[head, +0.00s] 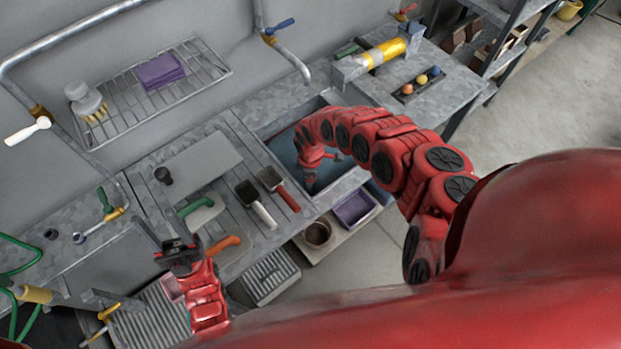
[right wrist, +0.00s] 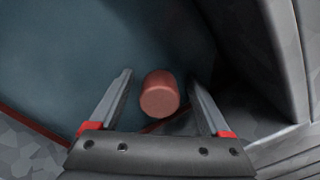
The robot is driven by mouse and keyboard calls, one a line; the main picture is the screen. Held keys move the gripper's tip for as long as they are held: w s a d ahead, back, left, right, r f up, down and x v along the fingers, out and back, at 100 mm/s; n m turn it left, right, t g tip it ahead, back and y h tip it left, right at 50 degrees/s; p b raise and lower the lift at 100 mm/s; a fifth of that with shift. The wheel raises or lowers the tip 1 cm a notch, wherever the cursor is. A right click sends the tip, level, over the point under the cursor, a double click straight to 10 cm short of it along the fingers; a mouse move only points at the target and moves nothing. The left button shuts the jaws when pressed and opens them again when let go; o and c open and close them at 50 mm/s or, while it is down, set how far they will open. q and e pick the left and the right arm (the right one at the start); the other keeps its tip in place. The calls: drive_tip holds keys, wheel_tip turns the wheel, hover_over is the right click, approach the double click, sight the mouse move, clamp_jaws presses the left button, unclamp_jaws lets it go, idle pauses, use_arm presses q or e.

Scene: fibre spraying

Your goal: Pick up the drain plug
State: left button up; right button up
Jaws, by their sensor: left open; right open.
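A short reddish-brown cylinder, which looks like the drain plug (right wrist: 160,93), shows in the right wrist view over the blue-grey bottom of the sink. It lies between the two fingers of my right gripper (right wrist: 162,100), which is open, with a gap on each side. In the head view my right arm reaches into the blue sink (head: 280,146); its gripper (head: 311,183) is low in the basin and the plug cannot be made out there. My left gripper (head: 180,243) is open and empty near the counter's front edge at the left.
Two scoops (head: 247,190) and a grey board (head: 200,160) lie on the counter left of the sink. A purple bin (head: 353,208) and a brown pot (head: 317,233) stand below. The sink's walls are close to my right gripper.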

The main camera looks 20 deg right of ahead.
drive_tip(key=shift+c, duration=0.2)
clamp_jaws()
drive_tip(key=shift+r, duration=0.15)
drive_tip(key=shift+w+r, duration=0.2)
drive_tip(key=shift+r, duration=0.3)
drive_tip(key=shift+s+r, duration=0.2)
drive_tip(key=shift+r, duration=4.2)
